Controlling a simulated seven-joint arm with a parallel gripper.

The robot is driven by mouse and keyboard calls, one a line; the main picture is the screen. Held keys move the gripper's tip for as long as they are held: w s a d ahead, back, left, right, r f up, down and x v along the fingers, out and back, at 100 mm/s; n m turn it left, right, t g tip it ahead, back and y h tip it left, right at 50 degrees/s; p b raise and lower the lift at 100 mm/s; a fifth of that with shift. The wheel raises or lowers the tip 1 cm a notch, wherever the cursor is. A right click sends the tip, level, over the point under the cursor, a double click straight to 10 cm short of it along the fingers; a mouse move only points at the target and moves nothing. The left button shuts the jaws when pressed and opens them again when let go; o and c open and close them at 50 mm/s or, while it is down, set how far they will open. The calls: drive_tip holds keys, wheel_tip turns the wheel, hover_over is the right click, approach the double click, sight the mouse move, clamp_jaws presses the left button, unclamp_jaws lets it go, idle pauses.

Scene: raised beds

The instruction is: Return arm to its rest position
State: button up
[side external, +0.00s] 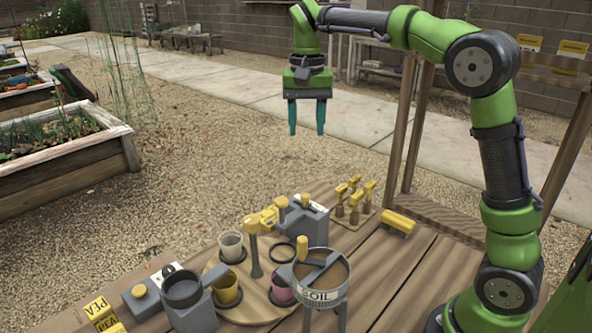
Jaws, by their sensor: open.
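My gripper (306,117) hangs at the end of my green and black arm, high above the far edge of the wooden table (415,275). Its two teal fingers point straight down and stand apart, with nothing between them. It is well clear of everything on the table. My arm rises from the right side of the table and reaches left across the top of the view.
A round board holds a clear cup (231,246), a yellow cup (226,288) and a pink cup (281,290). A SOIL container (322,283) stands beside it. Yellow-topped tools (354,199) stand behind, near a yellow block (398,222). Wooden posts (411,130) rise near my arm.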

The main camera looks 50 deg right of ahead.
drive_tip(key=s+a+f+n+t+y, duration=0.1)
drive_tip(key=s+a+f+n+t, duration=0.1)
drive_tip(key=s, duration=0.7)
drive_tip(key=s+a+f+n+t+y, duration=0.1)
drive_tip(key=s+a+f+n+t, duration=0.2)
drive_tip(key=s, duration=0.7)
drive_tip(key=shift+s+a+f+t, duration=0.2)
drive_tip(key=shift+a+f+t, duration=0.1)
drive_tip(key=shift+a+t, duration=0.7)
